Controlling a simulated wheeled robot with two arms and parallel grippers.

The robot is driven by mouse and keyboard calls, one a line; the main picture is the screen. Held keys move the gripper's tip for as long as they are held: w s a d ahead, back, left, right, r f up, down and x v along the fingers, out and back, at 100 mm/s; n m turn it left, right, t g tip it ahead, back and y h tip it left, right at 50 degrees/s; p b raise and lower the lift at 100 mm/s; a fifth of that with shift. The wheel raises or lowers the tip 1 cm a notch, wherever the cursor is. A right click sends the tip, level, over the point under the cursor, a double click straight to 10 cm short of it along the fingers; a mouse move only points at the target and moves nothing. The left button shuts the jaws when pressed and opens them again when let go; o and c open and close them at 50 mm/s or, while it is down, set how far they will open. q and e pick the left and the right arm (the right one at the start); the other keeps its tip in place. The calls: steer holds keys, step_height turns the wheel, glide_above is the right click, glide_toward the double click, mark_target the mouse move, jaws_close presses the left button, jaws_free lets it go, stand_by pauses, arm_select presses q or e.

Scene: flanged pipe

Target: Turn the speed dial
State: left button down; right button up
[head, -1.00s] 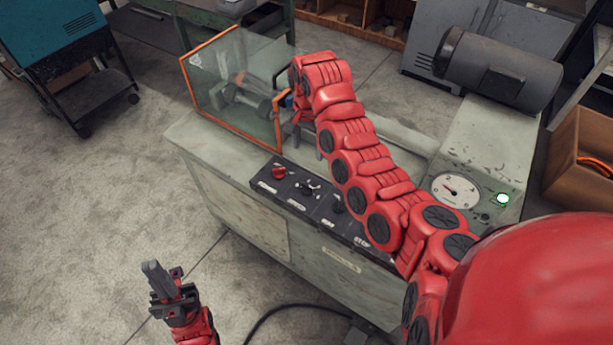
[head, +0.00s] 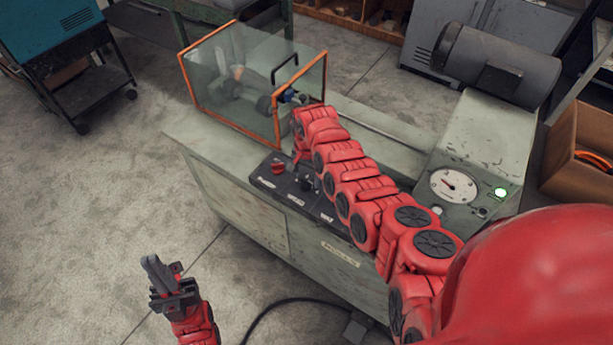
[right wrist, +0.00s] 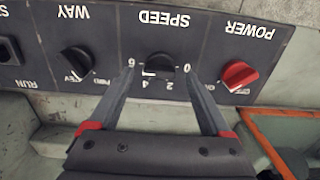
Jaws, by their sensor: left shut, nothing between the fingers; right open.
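The speed dial (right wrist: 158,66) is a black knob under the upside-down word SPEED in the right wrist view, with a white mark close to the 4. In the head view the dial (head: 306,184) sits on the dark control panel, right of the red power knob. My right gripper (right wrist: 159,74) is open, with one fingertip on each side of the dial; I cannot tell whether they touch it. In the head view, my right arm largely hides that gripper. My left gripper (head: 160,275) is shut and empty, off the machine's front left.
The red power knob (right wrist: 238,75) and the black WAY knob (right wrist: 76,62) flank the dial. A glass guard (head: 225,85) with an orange frame stands behind the panel. A gauge (head: 453,186) and a lit green lamp (head: 501,193) are at the right. A cable (head: 290,302) lies on the floor.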

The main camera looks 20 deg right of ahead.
steer(key=shift+s+f, duration=0.1)
steer(key=shift+f, duration=0.45)
jaws_close()
